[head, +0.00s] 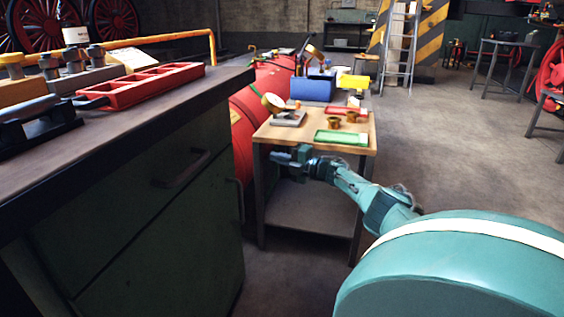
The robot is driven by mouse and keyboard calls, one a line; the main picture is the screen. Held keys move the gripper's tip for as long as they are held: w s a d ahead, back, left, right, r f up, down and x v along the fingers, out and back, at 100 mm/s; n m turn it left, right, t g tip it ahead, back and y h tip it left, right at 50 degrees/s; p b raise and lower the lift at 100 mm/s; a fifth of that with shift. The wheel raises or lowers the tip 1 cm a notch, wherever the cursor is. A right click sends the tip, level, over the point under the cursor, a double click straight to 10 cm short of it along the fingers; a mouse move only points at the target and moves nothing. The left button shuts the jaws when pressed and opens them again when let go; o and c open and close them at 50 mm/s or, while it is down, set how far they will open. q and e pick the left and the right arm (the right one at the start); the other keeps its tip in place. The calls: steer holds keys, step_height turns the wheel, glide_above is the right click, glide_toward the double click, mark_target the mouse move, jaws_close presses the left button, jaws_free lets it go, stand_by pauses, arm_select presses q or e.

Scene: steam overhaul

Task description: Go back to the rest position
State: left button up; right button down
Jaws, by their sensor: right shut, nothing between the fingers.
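My right arm comes in from the lower right and reaches across in front of the small wooden-topped table (262,136). My right gripper (277,157) is at the front left of that table, a little below the level of its top. It is shut and empty. Whether it touches the table edge or stands apart, I cannot tell. My left gripper is out of view.
A dark green cabinet (150,215) with a red tray (150,84) on its top fills the left. A ladder (400,50) stands behind.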

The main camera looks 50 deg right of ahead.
steer(key=shift+s+d, duration=0.2)
steer(key=shift+d, duration=0.25)
steer(key=shift+r, duration=0.1)
